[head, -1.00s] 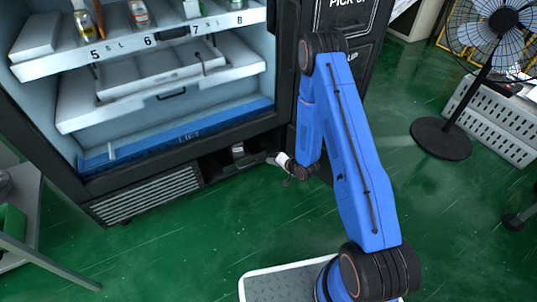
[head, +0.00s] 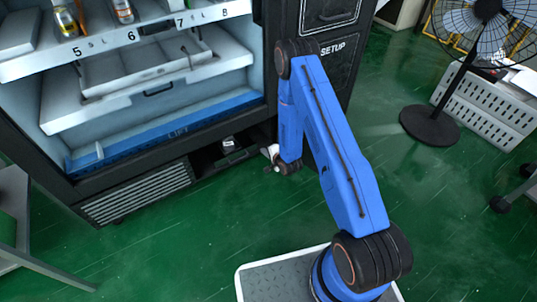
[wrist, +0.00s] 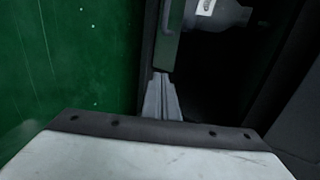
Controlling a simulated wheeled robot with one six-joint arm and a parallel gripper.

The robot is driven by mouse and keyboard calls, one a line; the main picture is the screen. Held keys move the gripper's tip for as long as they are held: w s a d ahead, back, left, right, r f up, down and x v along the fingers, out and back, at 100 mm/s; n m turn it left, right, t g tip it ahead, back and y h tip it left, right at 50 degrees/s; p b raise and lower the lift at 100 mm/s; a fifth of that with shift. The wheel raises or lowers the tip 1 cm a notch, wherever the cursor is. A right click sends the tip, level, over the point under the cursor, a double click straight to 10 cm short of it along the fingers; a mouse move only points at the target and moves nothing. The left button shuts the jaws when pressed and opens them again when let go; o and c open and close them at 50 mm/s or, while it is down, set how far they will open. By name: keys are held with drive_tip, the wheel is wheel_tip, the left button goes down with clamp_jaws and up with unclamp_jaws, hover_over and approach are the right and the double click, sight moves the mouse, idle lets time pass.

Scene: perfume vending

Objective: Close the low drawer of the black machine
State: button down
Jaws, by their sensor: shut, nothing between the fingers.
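The black machine (head: 150,185) stands at the left in the head view. Its low drawer (head: 232,160) shows as a dark opening at the bottom right of the front, with a small grey and white item (head: 228,143) in it. My gripper (head: 270,169) is at the right end of this opening, low over the floor; its tips are small there. In the wrist view my gripper (wrist: 162,90) is shut and empty. Its tips are at the end of the drawer's narrow front edge (wrist: 170,35); I cannot tell whether they touch. A grey bottle (wrist: 225,15) lies in the dark space beyond.
A grey table (head: 20,225) stands at the left. A black fan (head: 431,125) and a white crate (head: 490,115) stand at the right. The green floor (head: 160,255) in front of the machine is clear.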

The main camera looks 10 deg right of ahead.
sight(256, 144)
drive_tip(key=w, duration=0.1)
drive_tip(key=w+a, duration=0.1)
drive_tip(key=w, duration=0.2)
drive_tip(key=shift+w+a+f, duration=0.15)
drive_tip(key=shift+a+f, duration=0.05)
drive_tip(key=shift+f, duration=0.2)
drive_tip(key=shift+w+a, duration=0.15)
drive_tip(key=shift+w, duration=0.3)
drive_tip(key=w, duration=0.2)
drive_tip(key=w+a, duration=0.1)
drive_tip(key=w, duration=0.1)
drive_tip(key=shift+w+a, duration=0.1)
drive_tip(key=shift+a, duration=0.1)
drive_tip(key=shift+w+r, duration=0.1)
drive_tip(key=shift+w, duration=0.15)
